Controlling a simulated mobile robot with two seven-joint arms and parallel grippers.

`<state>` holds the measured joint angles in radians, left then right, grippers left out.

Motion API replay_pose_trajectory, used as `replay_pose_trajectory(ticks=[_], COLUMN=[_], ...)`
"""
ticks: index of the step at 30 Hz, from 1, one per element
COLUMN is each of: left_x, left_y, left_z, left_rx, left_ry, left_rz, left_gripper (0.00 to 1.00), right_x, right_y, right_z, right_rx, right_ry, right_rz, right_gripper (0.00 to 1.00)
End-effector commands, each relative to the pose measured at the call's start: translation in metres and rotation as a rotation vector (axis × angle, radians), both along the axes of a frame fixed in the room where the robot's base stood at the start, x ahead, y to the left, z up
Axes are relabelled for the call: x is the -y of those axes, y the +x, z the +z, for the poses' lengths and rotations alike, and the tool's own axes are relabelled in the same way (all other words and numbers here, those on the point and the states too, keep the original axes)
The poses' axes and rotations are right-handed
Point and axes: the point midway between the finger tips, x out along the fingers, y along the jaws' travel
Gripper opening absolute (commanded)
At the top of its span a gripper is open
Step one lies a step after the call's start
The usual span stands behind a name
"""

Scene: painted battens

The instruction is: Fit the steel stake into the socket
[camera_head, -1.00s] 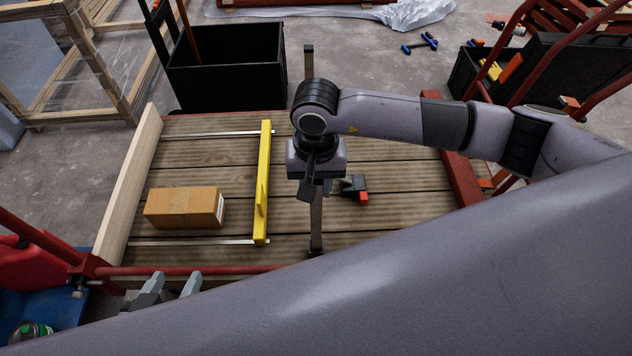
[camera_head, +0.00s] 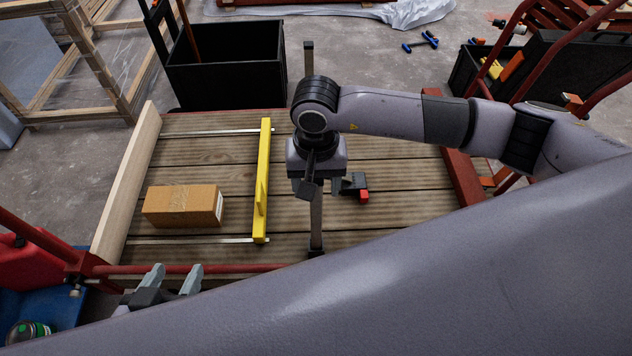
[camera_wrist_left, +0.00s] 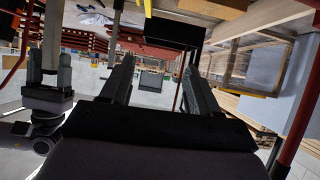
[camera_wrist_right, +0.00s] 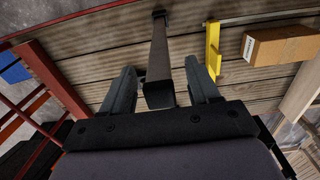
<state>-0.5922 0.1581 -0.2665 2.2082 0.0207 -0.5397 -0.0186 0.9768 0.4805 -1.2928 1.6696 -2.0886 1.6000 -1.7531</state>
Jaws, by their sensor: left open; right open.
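A grey steel stake (camera_head: 316,228) stands at the deck's near edge. Its lower end meets a small dark foot, probably the socket (camera_wrist_right: 160,14); how deep it sits cannot be told. In the right wrist view the stake (camera_wrist_right: 159,55) runs between the fingers of my right gripper (camera_wrist_right: 164,92), which is open around its square upper end. In the head view my right arm hides that end. My left gripper (camera_head: 173,279) is open and empty, at the near left by the red rail. It also shows in the left wrist view (camera_wrist_left: 155,85).
On the plank deck (camera_head: 220,155) lie a cardboard box (camera_head: 183,206), a yellow batten (camera_head: 262,180) and a black-and-red tool (camera_head: 354,187). A grey post (camera_head: 308,60) rises at the far side. A black bin (camera_head: 225,75) stands behind.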

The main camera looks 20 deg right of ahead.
Motion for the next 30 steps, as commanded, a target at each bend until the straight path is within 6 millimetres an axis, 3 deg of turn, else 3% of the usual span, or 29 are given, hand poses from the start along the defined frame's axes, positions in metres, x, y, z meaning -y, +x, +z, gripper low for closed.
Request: replay_pose_trajectory(ticks=[6, 12, 30], left_x=[-0.008, -0.011, -0.009], left_y=[0.0, -0.007, -0.005], left_z=[0.002, -0.008, -0.007], left_rx=[-0.009, -0.039, -0.037], left_ry=[0.007, 0.01, 0.0], left_rz=[0.016, 0.022, 0.03], left_gripper=[0.61, 0.61, 0.61], right_x=[0.0, 0.0, 0.0], right_y=[0.001, 0.001, 0.001], right_z=[0.039, 0.062, 0.066], right_rx=[0.006, 0.004, 0.002], right_ry=[0.0, 0.0, 0.001], right_rz=[0.001, 0.001, 0.0], right_gripper=[0.61, 0.61, 0.61])
